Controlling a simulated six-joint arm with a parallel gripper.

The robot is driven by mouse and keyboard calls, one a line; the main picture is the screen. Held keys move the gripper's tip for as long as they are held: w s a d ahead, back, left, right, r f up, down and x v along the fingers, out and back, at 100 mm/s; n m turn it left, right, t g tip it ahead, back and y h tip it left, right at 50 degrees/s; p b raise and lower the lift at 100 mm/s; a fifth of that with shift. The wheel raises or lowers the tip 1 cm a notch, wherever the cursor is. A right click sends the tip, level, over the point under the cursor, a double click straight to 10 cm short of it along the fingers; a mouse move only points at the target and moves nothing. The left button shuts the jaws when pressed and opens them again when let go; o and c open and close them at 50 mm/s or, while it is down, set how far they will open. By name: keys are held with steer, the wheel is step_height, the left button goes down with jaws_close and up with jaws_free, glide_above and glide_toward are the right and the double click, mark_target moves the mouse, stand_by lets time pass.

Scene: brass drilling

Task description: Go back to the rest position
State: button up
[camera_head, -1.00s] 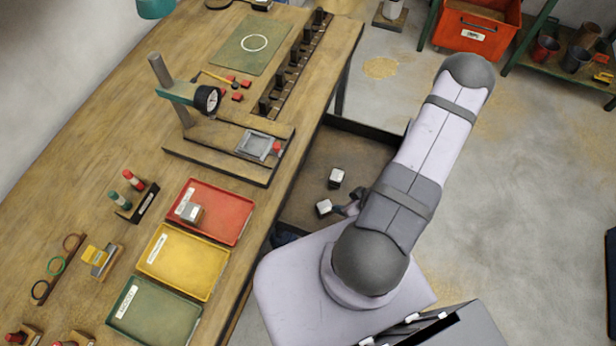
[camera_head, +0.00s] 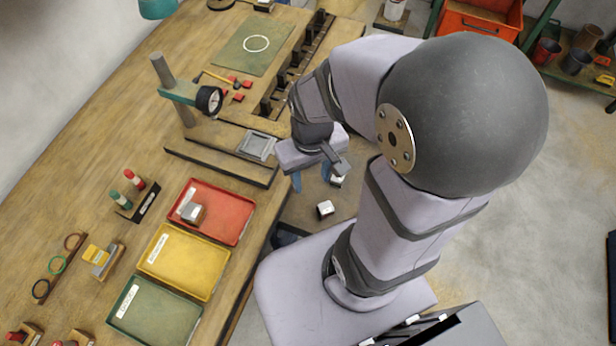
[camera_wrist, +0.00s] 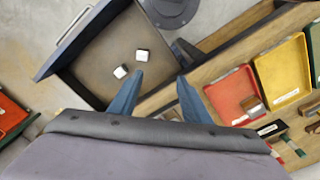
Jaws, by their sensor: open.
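My gripper (camera_head: 311,180) is open and empty, and points down near the workbench's front edge, beside the open drawer. In the wrist view its two blue fingers (camera_wrist: 160,80) stand apart with nothing between them. My arm is folded, with its large grey joint high at the upper right of the head view. It hides part of the drawer and the front end of the drilling fixture.
The open drawer (camera_wrist: 92,62) holds two pale-topped blocks (camera_wrist: 142,55) (camera_wrist: 121,71). On the bench (camera_head: 110,115) are a red tray (camera_head: 232,205) with one block (camera_head: 193,214), a yellow tray (camera_head: 185,262), a green tray (camera_head: 155,312) and a gauge stand (camera_head: 180,92).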

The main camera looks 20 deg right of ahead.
steer(key=shift+s+a+r, duration=0.4)
steer(key=shift+a+r, duration=0.05)
steer(key=shift+a, duration=0.15)
